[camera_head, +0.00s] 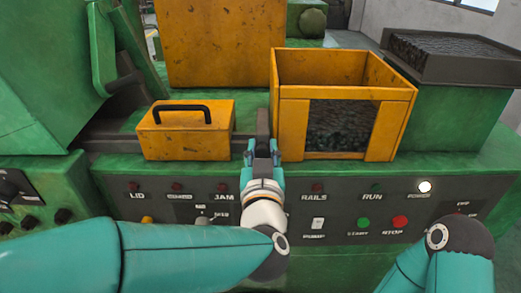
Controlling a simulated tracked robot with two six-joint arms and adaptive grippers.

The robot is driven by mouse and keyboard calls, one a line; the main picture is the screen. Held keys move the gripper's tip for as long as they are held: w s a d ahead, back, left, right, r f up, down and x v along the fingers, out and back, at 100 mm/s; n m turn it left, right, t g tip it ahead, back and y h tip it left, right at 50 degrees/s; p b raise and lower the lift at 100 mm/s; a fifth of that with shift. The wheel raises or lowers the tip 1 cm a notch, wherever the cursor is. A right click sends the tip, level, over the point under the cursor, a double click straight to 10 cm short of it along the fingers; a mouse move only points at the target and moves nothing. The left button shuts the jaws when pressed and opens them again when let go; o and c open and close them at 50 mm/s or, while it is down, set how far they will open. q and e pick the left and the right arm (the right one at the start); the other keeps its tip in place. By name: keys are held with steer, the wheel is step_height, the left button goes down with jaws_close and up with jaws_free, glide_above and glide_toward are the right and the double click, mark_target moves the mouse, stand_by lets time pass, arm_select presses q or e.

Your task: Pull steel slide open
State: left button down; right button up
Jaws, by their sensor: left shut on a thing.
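A dark upright metal piece (263,122), which looks like the steel slide or its handle, stands between the yellow lidded box and the open yellow bin. My left gripper (262,147) is shut on its lower part, just above the control panel's top edge. The fingers hide where the piece meets the machine, so I cannot tell how far the slide is out. My right arm shows at the bottom right, but its gripper is out of view.
The yellow box (184,143) with a black handle stands close on the left. The yellow bin (291,131) with a mesh window stands close on the right. Below is a panel (341,202) of lamps and buttons. A dark tray (452,68) sits at right.

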arm_select(q)
steer(key=s, duration=0.5)
steer(key=shift+s+b, duration=0.2)
steer(key=shift+b, duration=0.15)
steer(key=shift+w+f, duration=0.1)
steer(key=c, duration=1.1)
jaws_free()
steer(key=shift+o, duration=1.4)
steer(key=shift+s, duration=0.25)
steer(key=shift+w, duration=0.1)
